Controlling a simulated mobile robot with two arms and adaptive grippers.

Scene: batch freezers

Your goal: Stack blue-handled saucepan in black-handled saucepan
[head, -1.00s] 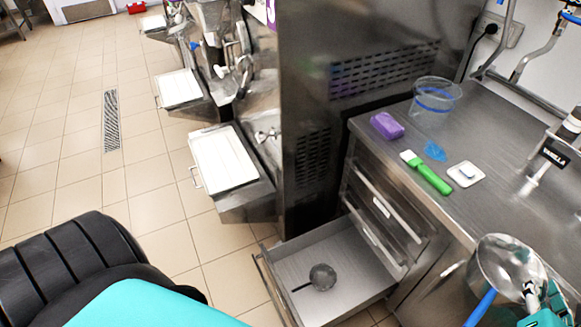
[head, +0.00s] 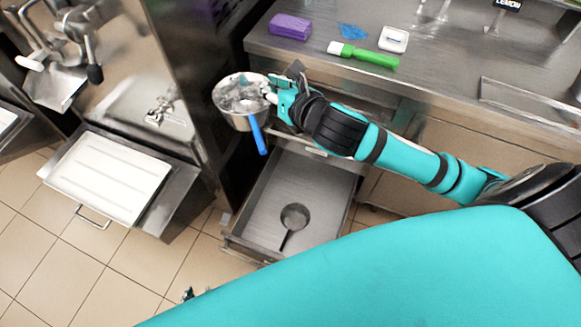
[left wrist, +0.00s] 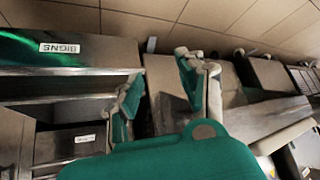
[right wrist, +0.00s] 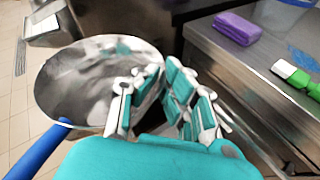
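The blue-handled saucepan (head: 236,112) is a steel pan held in the air above the drawer's far left corner, its blue handle hanging towards me. My right gripper (head: 276,92) is shut on its rim; the right wrist view shows the pan (right wrist: 80,85) left of the fingers (right wrist: 155,90). The black-handled saucepan (head: 295,216) lies low in the open drawer, its dark handle pointing towards me. My left gripper (left wrist: 160,85) is open and empty in the left wrist view; only a small dark tip of it (head: 188,293) seems to show in the head view.
The open drawer (head: 255,205) is otherwise empty. Above it, the steel counter (head: 430,75) holds a purple block (head: 290,25), a green-handled brush (head: 365,54), a blue cloth (head: 352,30) and a white dish (head: 393,39). A freezer with a white tray (head: 105,175) stands left.

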